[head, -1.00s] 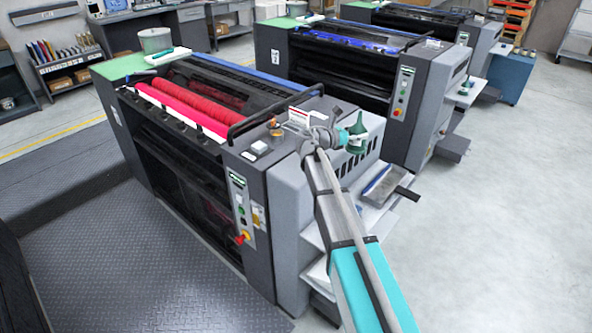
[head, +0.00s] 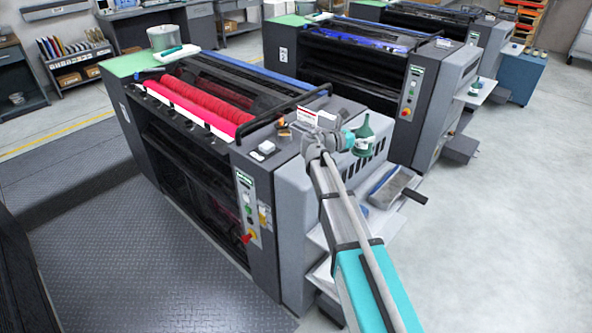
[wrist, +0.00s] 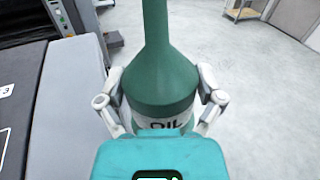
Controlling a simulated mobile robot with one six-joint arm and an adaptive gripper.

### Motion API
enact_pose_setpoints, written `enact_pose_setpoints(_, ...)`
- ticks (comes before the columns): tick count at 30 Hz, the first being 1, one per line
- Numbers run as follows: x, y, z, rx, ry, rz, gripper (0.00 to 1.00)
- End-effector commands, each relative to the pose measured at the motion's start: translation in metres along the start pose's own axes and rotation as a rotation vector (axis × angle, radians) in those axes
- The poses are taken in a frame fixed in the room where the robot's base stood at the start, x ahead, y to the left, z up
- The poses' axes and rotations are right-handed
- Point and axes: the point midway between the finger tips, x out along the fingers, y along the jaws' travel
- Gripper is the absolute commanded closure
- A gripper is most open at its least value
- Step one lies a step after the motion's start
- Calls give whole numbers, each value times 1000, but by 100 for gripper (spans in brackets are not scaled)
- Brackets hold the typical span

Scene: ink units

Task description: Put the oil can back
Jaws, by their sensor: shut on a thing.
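The oil can is green with a tall narrow neck and a white label reading "OIL"; it fills the middle of the wrist view (wrist: 160,85). My gripper (wrist: 160,110) is shut on the oil can, with a finger on each side of its body. In the head view the oil can (head: 364,138) is held upright, beside the right end of the nearest press. My gripper (head: 347,140) shows there at the end of my arm. The can's base is hidden in the wrist view by my gripper's body.
The nearest press (head: 285,195) carries red rollers (head: 195,103) and stands left of my arm. A grey tray (head: 395,187) with a blue item sticks out below the can. A second press (head: 345,70) stands behind. Open floor (head: 510,220) lies to the right.

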Motion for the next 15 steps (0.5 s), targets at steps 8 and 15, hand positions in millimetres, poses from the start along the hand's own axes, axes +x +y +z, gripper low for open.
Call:
enact_pose_setpoints(8,-91,-20,22,19,-22,87,75)
enact_pose_setpoints(15,-167,-45,38,40,-39,169,75)
